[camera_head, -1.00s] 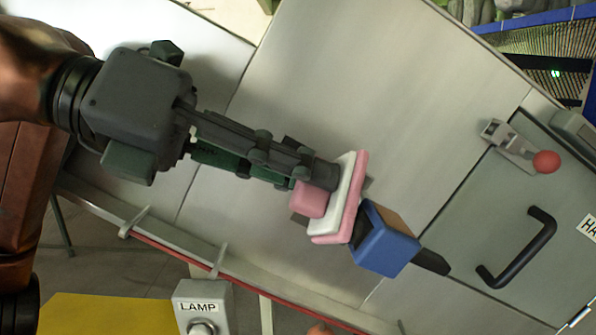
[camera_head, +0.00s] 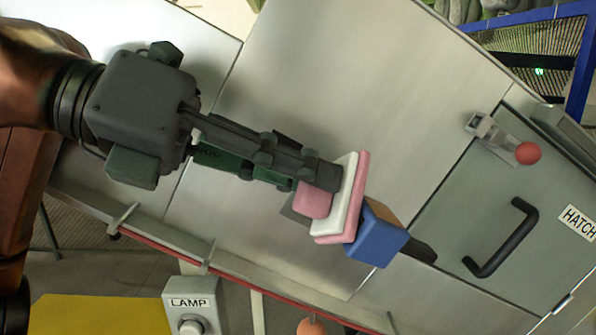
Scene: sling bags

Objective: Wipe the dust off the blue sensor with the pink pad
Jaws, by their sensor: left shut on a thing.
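The pink pad (camera_head: 354,196) has a white layer and a pink grip block (camera_head: 314,200). My left gripper (camera_head: 312,183) is shut on the grip block and holds the pad tilted, its pink face towards the blue sensor. The blue sensor (camera_head: 376,243) is a box on the grey panel, just right of the pad, with a brown upper face (camera_head: 384,213) and a dark part at its right. The pad covers the sensor's left side, so I cannot tell whether they touch. My right gripper is not in view.
A grey hatch (camera_head: 540,235) with a black handle (camera_head: 500,240) is at the right. A red-knobbed lever (camera_head: 527,153) sits above it. A lamp box (camera_head: 190,304) and a yellow surface (camera_head: 100,315) are at the bottom left. A red-edged rail (camera_head: 160,245) runs below my arm.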

